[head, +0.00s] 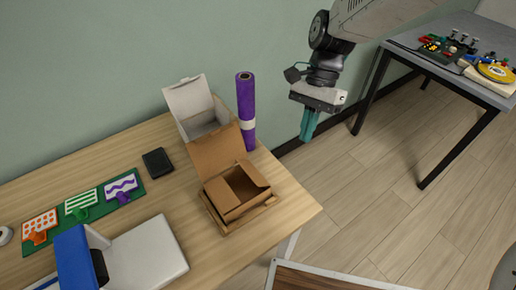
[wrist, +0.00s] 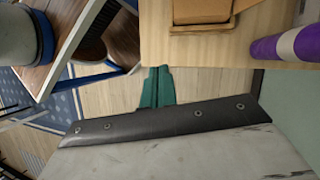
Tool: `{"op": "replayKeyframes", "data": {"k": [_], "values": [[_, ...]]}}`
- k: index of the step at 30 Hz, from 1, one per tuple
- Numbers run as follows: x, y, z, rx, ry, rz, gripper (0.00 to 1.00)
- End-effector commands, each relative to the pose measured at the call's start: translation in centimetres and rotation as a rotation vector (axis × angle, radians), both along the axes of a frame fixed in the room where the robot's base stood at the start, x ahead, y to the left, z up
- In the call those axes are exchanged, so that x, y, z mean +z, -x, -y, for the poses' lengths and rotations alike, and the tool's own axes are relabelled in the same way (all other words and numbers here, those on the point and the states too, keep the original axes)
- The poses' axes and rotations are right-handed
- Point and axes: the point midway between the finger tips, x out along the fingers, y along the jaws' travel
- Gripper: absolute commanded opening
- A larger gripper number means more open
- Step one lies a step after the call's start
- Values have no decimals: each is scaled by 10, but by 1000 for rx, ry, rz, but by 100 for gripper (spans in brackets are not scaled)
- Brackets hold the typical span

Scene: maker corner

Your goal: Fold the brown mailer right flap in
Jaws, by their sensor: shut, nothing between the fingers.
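The brown mailer (head: 232,212) stands open near the right end of the wooden table, on a thin brown base. Its lid (head: 217,152) is raised at the back. Small side flaps show at its opening, the right one (head: 256,174) on the right side; its exact angle is hard to tell. Part of the mailer's side shows at the top of the wrist view (wrist: 203,10). My gripper (head: 307,138) has teal fingers, shut and empty, in the air right of the table's edge, apart from the mailer. The fingers also show in the wrist view (wrist: 157,88).
A white open box (head: 194,105) and an upright purple roll (head: 246,110) stand behind the mailer. A black device (head: 158,163), a green mat (head: 90,207) with stencils, and a blue-and-white machine (head: 140,255) lie left. A grey table (head: 450,75) stands right, with floor between.

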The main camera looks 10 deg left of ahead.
Motion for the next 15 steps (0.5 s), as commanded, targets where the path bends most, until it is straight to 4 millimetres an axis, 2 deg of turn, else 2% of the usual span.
{"op": "replayKeyframes", "data": {"k": [3,8,11,15], "values": [[17,-3,-22,-149,-151,-43,0],[27,-1,-49,-222,-257,-79,0],[25,0,-55,-229,-278,-81,0],[12,9,-62,-221,-276,-80,0]]}}
